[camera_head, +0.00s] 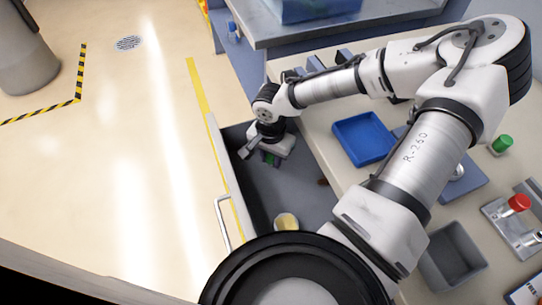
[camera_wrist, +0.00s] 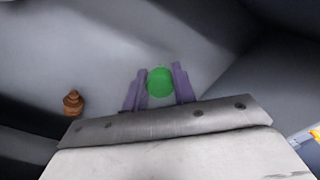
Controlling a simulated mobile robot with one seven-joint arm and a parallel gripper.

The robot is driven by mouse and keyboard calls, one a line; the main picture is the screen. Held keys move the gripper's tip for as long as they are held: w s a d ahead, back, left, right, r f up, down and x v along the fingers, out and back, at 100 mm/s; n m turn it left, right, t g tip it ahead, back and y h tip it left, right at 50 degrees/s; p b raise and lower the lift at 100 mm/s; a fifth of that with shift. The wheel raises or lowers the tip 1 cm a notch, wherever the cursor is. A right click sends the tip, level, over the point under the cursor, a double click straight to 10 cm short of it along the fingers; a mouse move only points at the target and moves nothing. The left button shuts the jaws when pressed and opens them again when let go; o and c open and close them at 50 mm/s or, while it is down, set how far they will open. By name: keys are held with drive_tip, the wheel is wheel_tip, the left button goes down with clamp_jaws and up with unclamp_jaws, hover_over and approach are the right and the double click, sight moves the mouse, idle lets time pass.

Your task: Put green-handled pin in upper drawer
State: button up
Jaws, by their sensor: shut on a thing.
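The green-handled pin shows as a round green knob (camera_wrist: 160,82) between the two purple fingers of my gripper in the wrist view; its shaft is hidden. In the head view my gripper (camera_head: 268,160) points down inside an open grey drawer (camera_head: 262,205) just below the counter top. My gripper is shut on the pin, at the far end of the drawer. Only a bit of green shows there. Whether the pin touches the drawer floor cannot be told.
A brown stepped piece (camera_wrist: 73,103) lies in the drawer. A round yellowish thing (camera_head: 286,222) is at its near end. The drawer handle (camera_head: 223,222) faces the open floor. On the counter are a blue tray (camera_head: 363,138), a green-topped piece (camera_head: 502,144) and a red-knobbed piece (camera_head: 518,203).

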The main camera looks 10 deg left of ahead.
drive_tip(key=shift+f, duration=0.15)
drive_tip(key=o, duration=0.8)
wheel_tip(320, 180, up, 12)
drive_tip(key=shift+r, duration=0.2)
